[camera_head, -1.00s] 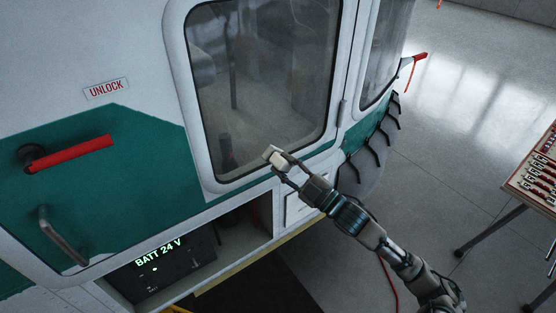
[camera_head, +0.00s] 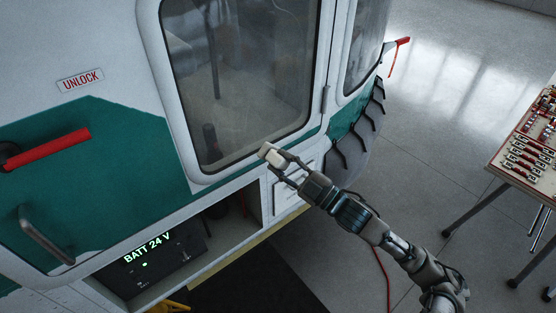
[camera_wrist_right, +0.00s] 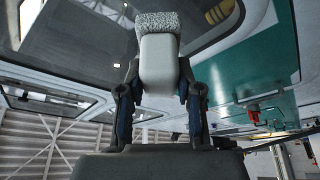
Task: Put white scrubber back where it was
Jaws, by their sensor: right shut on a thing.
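The white scrubber (camera_head: 273,158) is held between the fingertips of my right gripper (camera_head: 281,165), in front of the lower edge of the helicopter's window. In the right wrist view the scrubber (camera_wrist_right: 159,62) shows a smooth pale body with a grey, fibrous pad at its far end. The two fingers of my right gripper (camera_wrist_right: 160,85) are shut on its sides. Whether the pad touches the window cannot be told. My left gripper is not in view.
The helicopter (camera_head: 110,125) fills the left, with a red handle (camera_head: 48,150) and an open bay holding a battery unit (camera_head: 150,262). A table (camera_head: 515,170) with several red and white tools stands at the right. Grey floor (camera_head: 440,110) lies clear between them.

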